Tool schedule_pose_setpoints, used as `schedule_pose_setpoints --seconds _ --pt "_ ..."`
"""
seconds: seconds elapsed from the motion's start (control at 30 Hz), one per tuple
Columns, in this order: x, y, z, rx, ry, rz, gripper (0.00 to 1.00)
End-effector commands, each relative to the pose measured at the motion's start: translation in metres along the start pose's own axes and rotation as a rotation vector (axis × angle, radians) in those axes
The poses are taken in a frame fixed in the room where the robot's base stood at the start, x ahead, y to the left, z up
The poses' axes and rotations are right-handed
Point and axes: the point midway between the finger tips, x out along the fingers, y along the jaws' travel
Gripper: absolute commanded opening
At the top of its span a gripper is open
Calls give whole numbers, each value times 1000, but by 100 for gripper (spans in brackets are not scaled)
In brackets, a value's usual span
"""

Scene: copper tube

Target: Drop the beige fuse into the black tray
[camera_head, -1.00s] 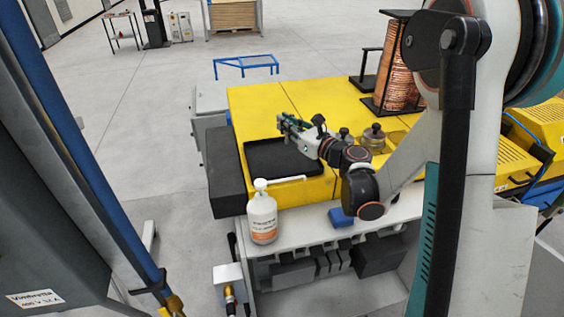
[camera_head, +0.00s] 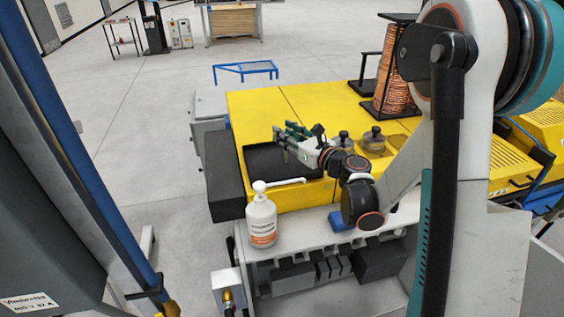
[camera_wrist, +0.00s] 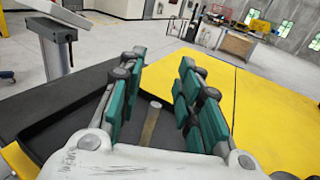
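The black tray (camera_head: 258,166) lies on the yellow machine top, left of centre in the head view. Its dark floor and rim also show in the wrist view (camera_wrist: 60,128). My gripper (camera_head: 282,134) is over the tray's right part. In the wrist view its two green-padded fingers (camera_wrist: 160,62) stand wide apart with a clear gap. The beige fuse (camera_wrist: 152,124) shows through this gap, beyond the palm, and looks to lie on the tray floor, touching neither finger.
A white bottle (camera_head: 261,220) stands in front of the tray. Several metal knobs (camera_head: 373,139) sit right of my gripper, and a copper coil (camera_head: 394,85) stands behind them. A blue object (camera_head: 341,218) lies on the front ledge. The yellow top behind the tray is clear.

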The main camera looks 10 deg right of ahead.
Motion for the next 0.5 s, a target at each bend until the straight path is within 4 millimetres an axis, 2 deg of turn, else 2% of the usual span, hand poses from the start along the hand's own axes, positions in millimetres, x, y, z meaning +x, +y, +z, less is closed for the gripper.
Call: schedule_pose_setpoints --seconds 0.17,0.5 --pt "-22 -1 0 0 0 -3 32" --pt "-90 -1 0 0 0 -4 32"
